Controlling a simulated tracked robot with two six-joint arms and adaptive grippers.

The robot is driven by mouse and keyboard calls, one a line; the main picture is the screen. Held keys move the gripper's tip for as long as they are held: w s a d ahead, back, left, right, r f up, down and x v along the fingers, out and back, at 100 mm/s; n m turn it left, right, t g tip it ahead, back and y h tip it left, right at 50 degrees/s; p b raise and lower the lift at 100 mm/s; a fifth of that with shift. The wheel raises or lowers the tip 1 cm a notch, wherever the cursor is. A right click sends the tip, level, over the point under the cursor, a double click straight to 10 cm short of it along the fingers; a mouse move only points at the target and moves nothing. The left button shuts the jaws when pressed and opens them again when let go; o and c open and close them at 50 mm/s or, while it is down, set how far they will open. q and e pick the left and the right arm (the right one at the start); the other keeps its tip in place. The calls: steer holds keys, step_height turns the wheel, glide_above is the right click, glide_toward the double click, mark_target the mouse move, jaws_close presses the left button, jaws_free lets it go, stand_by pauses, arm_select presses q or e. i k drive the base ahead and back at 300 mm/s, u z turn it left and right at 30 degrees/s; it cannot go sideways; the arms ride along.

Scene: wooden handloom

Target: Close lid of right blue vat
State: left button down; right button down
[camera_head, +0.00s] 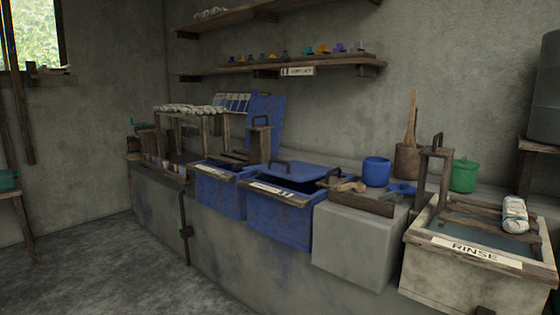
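The right blue vat (278,222) is set into the grey counter in the middle of the view. Its blue lid (298,172) lies low over the vat, tilted, with a dark gap between it and the front rim. Neither of my grippers is in view.
A grey block (352,248) with wooden tools on top adjoins the vat's right side. Further right are a blue pot (376,171), a green pot (464,175) and the RINSE basin (470,272). The floor at front left is clear.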

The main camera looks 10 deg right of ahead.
mark_target(299, 172)
steer(key=u, duration=0.4)
steer(key=i, duration=1.7)
steer(key=z, duration=0.4)
